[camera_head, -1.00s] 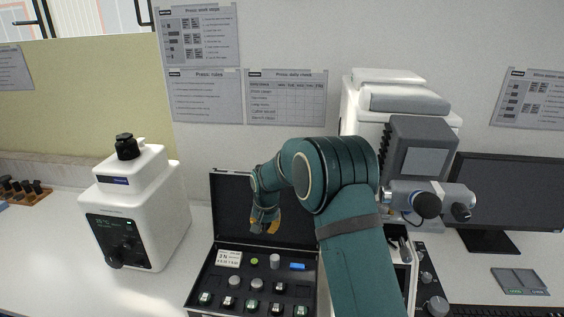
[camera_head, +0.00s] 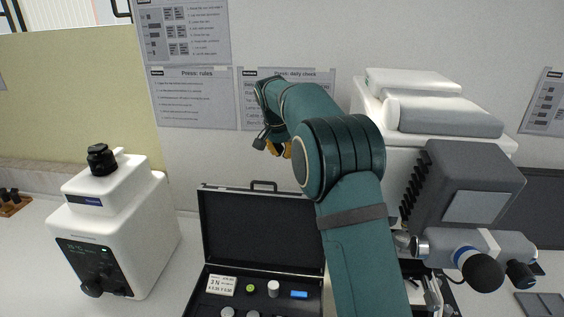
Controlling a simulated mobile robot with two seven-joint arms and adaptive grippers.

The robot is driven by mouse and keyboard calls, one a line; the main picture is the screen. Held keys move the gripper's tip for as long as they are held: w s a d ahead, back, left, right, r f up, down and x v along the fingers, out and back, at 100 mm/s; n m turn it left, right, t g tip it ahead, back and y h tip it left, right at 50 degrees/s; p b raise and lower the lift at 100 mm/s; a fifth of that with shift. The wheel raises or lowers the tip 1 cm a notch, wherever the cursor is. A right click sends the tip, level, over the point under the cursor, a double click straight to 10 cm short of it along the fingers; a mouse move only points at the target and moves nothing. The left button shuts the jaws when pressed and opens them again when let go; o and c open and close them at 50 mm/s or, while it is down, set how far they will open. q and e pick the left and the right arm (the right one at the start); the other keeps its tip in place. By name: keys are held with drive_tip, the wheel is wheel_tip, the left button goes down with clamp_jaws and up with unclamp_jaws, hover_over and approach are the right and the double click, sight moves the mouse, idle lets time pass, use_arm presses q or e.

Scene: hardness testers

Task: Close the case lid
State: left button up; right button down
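The black case lid (camera_head: 258,229) stands open and upright at the back of the case, with a handle on its top edge. The lower part of the case holds a white label card (camera_head: 222,285), a blue block (camera_head: 299,294) and several small pieces. The bottom of the case is cut off by the picture's edge. My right gripper (camera_head: 272,147) is above and behind the lid's top edge, apart from it. Its orange-yellow fingertips show, but part of it is hidden by my arm and its opening is unclear. My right arm covers the lid's right part. My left gripper is not in view.
A white tester (camera_head: 120,235) with a dark display stands left of the case. A larger white and grey machine (camera_head: 465,195) with a grey protruding head stands close on the right. The wall with posters (camera_head: 193,99) is behind. Bench space is free between the left tester and the case.

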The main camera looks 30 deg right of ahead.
wheel_tip(320, 180, down, 9)
drive_tip(key=shift+s+a+b, duration=0.35)
drive_tip(key=shift+a, duration=0.05)
idle(0.6)
